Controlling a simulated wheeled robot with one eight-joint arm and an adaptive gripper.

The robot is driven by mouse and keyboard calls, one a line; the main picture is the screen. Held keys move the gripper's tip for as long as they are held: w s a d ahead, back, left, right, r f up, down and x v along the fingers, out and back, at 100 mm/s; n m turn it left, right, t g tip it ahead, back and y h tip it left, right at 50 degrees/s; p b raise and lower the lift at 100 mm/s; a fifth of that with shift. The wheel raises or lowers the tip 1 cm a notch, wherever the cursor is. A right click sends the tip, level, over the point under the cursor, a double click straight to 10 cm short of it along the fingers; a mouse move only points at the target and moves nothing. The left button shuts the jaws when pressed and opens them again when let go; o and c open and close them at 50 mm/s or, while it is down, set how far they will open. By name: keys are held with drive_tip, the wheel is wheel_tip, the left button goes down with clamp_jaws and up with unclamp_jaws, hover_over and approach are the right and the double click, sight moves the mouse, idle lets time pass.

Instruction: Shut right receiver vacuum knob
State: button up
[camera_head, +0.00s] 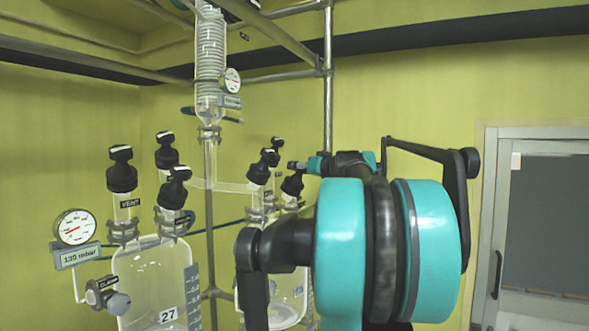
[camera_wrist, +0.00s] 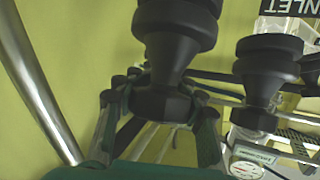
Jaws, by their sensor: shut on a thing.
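In the wrist view, a black ribbed knob (camera_wrist: 172,60) stands large in the middle, and my gripper (camera_wrist: 158,112) is shut on its lower, narrower part, one finger on each side. In the head view, the right receiver (camera_head: 286,310) is a clear glass vessel partly hidden behind my arm. Several black knobs, one of them (camera_head: 258,173) at the left of the group, stand above it. My gripper (camera_head: 312,164) is small among them, at their right side. The exact knob and its label are hard to tell there.
A second black knob (camera_wrist: 268,75) stands close right of the held one. A metal pole (camera_wrist: 42,85) runs along the left of the wrist view. The left receiver (camera_head: 152,280), its gauge (camera_head: 75,227) and a glass condenser (camera_head: 210,50) stand left of my arm.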

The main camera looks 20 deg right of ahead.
drive_tip(key=shift+d+f+m+h, duration=0.1)
drive_tip(key=shift+d+m+h, duration=0.05)
drive_tip(key=shift+m+h, duration=0.6)
drive_tip(key=shift+d+m+h, duration=0.1)
drive_tip(key=shift+m+h, duration=0.65)
drive_tip(key=shift+d, duration=0.1)
drive_tip(key=shift+c, duration=0.2)
drive_tip(key=o, duration=1.4)
drive_tip(key=v, duration=1.2)
